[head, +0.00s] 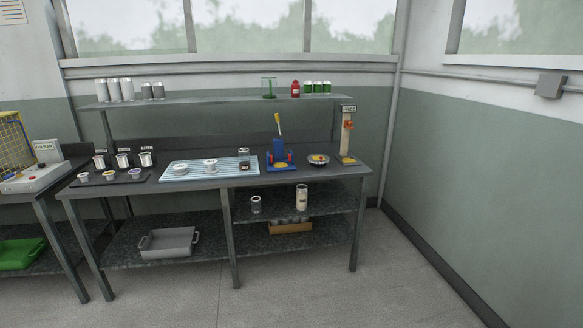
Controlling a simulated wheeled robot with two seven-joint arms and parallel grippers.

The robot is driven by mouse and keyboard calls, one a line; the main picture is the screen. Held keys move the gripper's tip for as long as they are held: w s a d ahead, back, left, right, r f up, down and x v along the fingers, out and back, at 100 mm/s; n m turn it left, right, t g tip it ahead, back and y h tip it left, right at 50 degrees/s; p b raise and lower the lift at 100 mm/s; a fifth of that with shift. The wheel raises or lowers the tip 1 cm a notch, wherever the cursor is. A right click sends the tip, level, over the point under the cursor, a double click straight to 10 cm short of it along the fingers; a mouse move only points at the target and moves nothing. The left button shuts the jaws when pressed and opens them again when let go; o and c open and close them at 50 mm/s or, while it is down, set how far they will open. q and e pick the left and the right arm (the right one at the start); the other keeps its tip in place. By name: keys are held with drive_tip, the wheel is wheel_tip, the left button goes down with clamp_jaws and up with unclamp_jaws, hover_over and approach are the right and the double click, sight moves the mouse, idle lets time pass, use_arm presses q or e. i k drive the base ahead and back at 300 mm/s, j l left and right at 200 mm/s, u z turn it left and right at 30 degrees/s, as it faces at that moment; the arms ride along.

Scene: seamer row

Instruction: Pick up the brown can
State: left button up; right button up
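I cannot clearly make out a brown can at this size. A small dark can or jar with a pale top (244,160) stands on the right part of the light blue ribbed mat (215,175) on the workbench. A tall cream can (302,198) and a shorter grey can (256,205) stand upright on the shelf under the bench. Neither of my grippers is in view.
The workbench (180,188) also bears a blue device (279,156), a dish (318,160) and several metal cups. Cans and jars line the upper shelf (210,102). A grey tray (168,242) is below. The floor in front is clear.

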sight(244, 162)
drive_tip(key=i, duration=1.7)
